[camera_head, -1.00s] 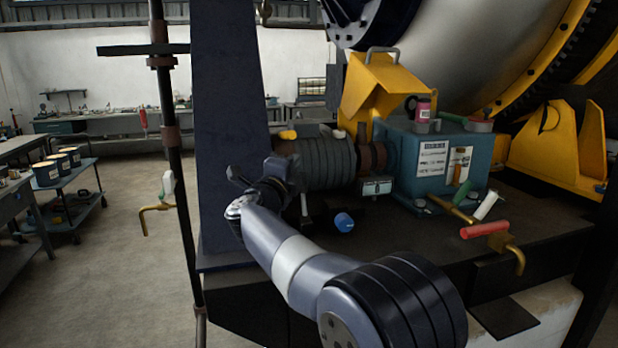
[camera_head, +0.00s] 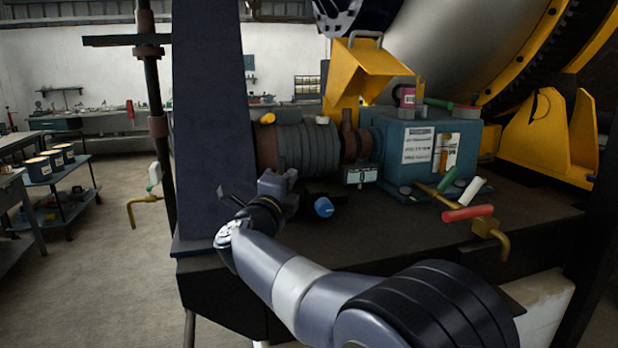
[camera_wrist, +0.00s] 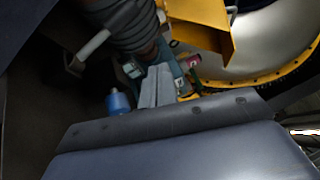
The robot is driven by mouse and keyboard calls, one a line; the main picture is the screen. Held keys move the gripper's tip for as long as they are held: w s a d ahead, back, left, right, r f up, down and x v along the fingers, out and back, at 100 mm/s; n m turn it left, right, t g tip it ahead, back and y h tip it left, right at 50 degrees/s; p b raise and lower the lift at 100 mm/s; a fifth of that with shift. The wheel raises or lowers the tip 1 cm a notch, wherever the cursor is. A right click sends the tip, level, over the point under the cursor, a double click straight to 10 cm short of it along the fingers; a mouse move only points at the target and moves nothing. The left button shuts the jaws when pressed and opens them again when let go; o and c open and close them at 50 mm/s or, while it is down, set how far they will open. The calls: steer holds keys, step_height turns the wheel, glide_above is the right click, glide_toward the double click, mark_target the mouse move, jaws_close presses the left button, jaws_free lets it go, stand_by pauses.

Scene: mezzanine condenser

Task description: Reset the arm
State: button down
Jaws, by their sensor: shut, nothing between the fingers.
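My gripper (camera_head: 284,180) is in the head view, in front of the ribbed dark cylinder of the machine and just right of the dark pillar. It is shut and empty. In the wrist view its grey fingers (camera_wrist: 157,84) are together and point toward the machine. A blue-capped part (camera_head: 324,207) lies on the dark deck just right of my gripper; a blue thing (camera_wrist: 118,101) also shows left of the fingers in the wrist view.
A dark pillar (camera_head: 208,120) and a thin pole (camera_head: 157,110) stand left. The teal box (camera_head: 400,150), yellow hood (camera_head: 365,72) and red-handled valve (camera_head: 468,213) are right of my gripper. The dark deck (camera_head: 385,225) lies below. Open floor (camera_head: 90,270) is at left.

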steer(key=s+a+f+m+t+h+b, duration=0.1)
steer(key=s+a+f+m+t+b, duration=0.1)
steer(key=s+f+b, duration=0.5)
steer(key=s+b, duration=0.1)
steer(key=s, duration=0.3)
steer(key=shift+a+m+h+b, duration=0.25)
steer(key=shift+m+h+b, duration=0.05)
steer(key=shift+h, duration=0.1)
